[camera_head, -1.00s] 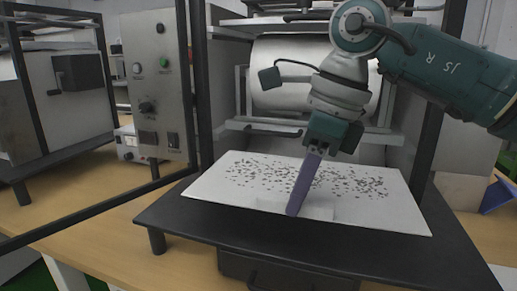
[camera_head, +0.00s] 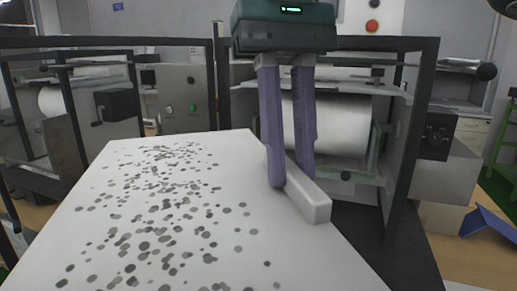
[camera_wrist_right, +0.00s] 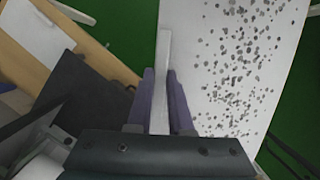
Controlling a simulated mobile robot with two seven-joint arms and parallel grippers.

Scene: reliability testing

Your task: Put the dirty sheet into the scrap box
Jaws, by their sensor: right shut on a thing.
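The dirty sheet (camera_head: 90,215) is white with many dark spots and fills the lower left of the head view, close to the camera. A white bar-like grip (camera_head: 313,207) runs along its edge. My right gripper (camera_head: 290,178) has its two purple fingers on either side of this grip and is shut on it. In the right wrist view the grip (camera_wrist_right: 162,85) stands between the fingers (camera_wrist_right: 160,75), and the spotted sheet (camera_wrist_right: 235,75) extends to the right. A blue object (camera_head: 490,228), possibly the scrap box, shows partly at the right edge. My left gripper is not in view.
A machine with a large pale roller (camera_head: 345,125) and a black frame (camera_head: 405,150) stands behind the gripper. Its black platform (camera_head: 385,250) lies below, partly hidden by the sheet. Another machine (camera_head: 75,125) stands at left. Green floor (camera_wrist_right: 110,40) shows in the wrist view.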

